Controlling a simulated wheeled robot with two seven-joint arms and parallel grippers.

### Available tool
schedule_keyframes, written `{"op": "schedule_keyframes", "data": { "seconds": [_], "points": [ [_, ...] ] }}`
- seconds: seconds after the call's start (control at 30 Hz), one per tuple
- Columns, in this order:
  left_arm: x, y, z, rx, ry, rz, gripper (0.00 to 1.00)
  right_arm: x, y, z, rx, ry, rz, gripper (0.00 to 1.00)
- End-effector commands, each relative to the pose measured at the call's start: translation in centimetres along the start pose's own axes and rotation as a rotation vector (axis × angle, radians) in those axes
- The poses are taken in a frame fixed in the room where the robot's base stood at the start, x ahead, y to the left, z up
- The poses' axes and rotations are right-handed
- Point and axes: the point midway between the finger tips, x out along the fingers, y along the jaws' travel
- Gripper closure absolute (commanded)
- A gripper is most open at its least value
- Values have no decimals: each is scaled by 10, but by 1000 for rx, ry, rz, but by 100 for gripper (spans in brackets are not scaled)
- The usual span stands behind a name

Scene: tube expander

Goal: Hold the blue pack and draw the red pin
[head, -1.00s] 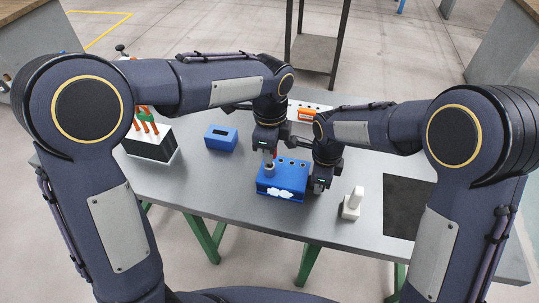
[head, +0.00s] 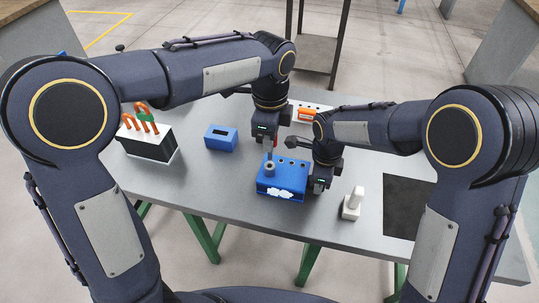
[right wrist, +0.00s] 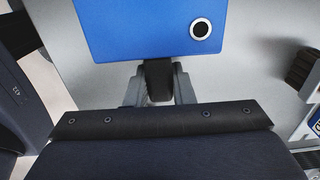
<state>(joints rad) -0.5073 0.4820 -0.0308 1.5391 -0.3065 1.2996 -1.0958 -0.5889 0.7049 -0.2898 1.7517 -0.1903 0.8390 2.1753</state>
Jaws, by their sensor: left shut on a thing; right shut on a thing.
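The blue pack (head: 283,184) stands on the grey table, with a row of round holes on top and a white mark on its front. A grey ring-shaped collar (head: 269,168) sits at its top left; one ring also shows in the right wrist view (right wrist: 200,30). My left gripper (head: 268,146) is above this collar, shut on the red pin; its jaws hide most of the pin, and a thin grey shaft shows below them. My right gripper (head: 318,186) is at the pack's right side. In the right wrist view its fingers (right wrist: 160,85) are shut on a dark block at the pack's edge.
A smaller blue box (head: 221,138) stands left of the pack. A black-and-white box (head: 152,146) with orange hooks is further left. A white upright piece (head: 352,204) and a black mat (head: 408,205) lie to the right. A white-and-orange item (head: 307,114) is behind my arms.

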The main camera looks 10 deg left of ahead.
Motion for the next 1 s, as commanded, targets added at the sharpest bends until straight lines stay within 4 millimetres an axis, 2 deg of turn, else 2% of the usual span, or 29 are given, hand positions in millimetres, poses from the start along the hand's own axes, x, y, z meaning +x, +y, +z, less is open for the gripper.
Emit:
{"op": "schedule_keyframes", "data": {
  "seconds": [1.0],
  "points": [
    [-51,0,0,0,1,-2,100,0,0,0,0,0,0,100]
  ]
}}
